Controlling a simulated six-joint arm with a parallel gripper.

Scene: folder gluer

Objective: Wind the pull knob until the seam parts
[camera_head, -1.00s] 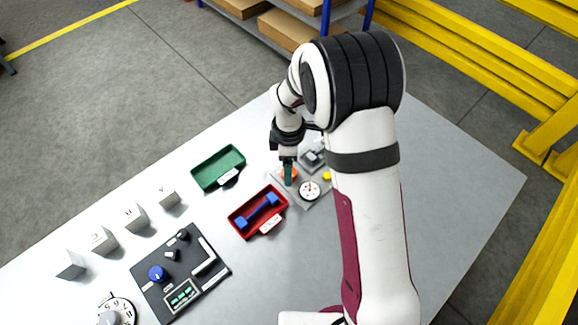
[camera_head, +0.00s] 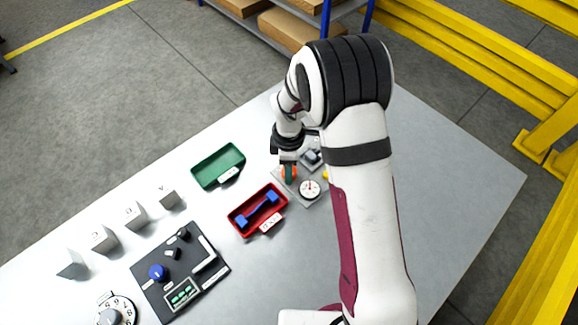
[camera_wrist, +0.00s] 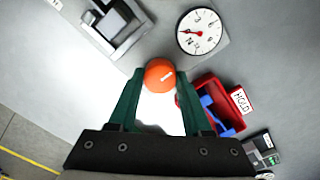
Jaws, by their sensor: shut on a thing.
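The orange pull knob (camera_wrist: 159,75) has a short white mark on its top and sits on a grey fixture plate (camera_head: 313,203). In the wrist view, the green fingers of my gripper (camera_wrist: 160,82) stand on both sides of it, shut on it. In the head view my gripper (camera_head: 289,173) is over the plate and hides most of the knob. A round white gauge (camera_wrist: 202,31) with a needle sits beside the knob. A grey frame-like block (camera_wrist: 117,27) is on its other side; I cannot make out a seam there.
A red tray (camera_head: 242,225) labelled HOLD with a blue dumbbell-shaped part (camera_head: 262,208) lies near the plate. A green tray (camera_head: 205,182) is farther left. A black panel (camera_head: 152,283) and several grey blocks are at lower left. The table's right side looks clear.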

